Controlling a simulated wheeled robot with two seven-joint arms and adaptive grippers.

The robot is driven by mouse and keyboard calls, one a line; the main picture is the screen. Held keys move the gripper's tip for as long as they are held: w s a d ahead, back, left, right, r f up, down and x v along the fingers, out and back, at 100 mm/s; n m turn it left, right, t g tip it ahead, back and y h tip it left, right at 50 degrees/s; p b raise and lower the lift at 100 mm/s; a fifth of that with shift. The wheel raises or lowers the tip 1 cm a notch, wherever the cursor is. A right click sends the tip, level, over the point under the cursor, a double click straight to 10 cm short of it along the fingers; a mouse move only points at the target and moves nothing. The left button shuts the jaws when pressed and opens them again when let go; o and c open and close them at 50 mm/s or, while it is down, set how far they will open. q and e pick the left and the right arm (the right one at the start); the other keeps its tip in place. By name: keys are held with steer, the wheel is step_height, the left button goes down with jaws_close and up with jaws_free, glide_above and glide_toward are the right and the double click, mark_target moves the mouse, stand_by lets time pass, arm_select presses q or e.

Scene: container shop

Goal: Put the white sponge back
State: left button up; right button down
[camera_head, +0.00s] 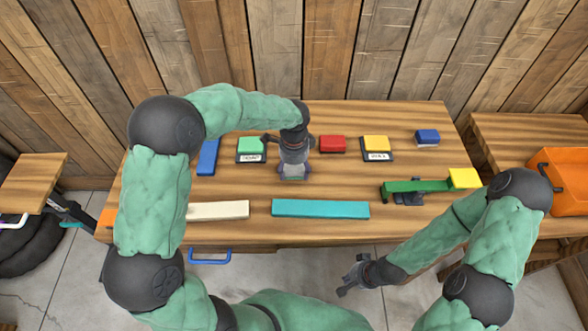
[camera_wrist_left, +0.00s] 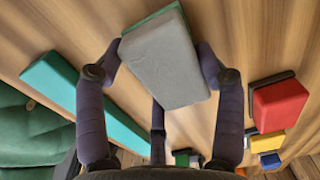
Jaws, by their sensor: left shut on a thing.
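The white sponge (camera_wrist_left: 165,65) is a pale grey-white block with a green layer on its far side, seen between my fingers in the left wrist view. My left gripper (camera_head: 292,171) is shut on it, over the middle of the table between the green block and the red block. The fingers and hand hide most of the sponge in the head view, and I cannot tell whether it touches the table. My right gripper (camera_head: 354,276) is open and empty, in front of the table's front edge.
Along the back of the wooden table (camera_head: 260,190) are a green block (camera_head: 252,145), a red block (camera_head: 332,143), a yellow block (camera_head: 376,143) and a blue block (camera_head: 427,136). A teal bar (camera_head: 320,208) and a white bar (camera_head: 220,210) lie in front. An orange crate (camera_head: 565,203) stands right.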

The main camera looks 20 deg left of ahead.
mark_target(294, 168)
arm_select(q)
steer(key=shift+f, duration=0.1)
steer(key=o, duration=1)
step_height(294, 168, up, 12)
steer(key=p, duration=0.4)
